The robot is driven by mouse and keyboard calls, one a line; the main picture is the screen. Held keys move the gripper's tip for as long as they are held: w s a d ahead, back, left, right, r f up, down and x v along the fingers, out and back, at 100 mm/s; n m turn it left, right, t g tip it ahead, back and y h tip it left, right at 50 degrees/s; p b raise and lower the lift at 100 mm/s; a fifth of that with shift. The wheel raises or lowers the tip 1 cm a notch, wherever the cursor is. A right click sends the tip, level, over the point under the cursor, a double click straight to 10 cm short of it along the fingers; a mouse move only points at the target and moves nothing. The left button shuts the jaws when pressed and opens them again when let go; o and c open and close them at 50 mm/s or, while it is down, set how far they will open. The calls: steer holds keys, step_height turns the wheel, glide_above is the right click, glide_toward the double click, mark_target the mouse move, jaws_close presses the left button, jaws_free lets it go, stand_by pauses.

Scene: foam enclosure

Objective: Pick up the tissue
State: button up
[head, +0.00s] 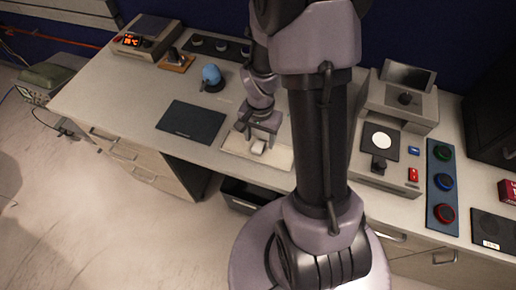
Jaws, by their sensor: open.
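A small white item (258,147), which looks like the tissue, lies on a pale rectangular mat or tray (280,158) near the front edge of the bench. My gripper (257,134) is open and points down right at the item. Its fingers appear on either side of or just above the item; I cannot tell whether they touch it. My arm hides part of the mat's right side.
A dark flat pad (192,122) lies left of the mat, with a blue rounded object (211,76) behind it. A device with a white disc (381,140) stands at the right, beside a blue button panel (441,185). An open drawer (240,196) sits below the bench edge.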

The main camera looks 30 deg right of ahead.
mark_target(258, 146)
steer(key=f, duration=0.3)
steer(key=f+b, duration=0.1)
steer(key=shift+w+a+f, duration=0.1)
steer(key=shift+w+f, duration=0.15)
steer(key=shift+w, duration=0.15)
steer(key=shift+r, duration=0.1)
jaws_close()
steer(key=shift+r, duration=0.1)
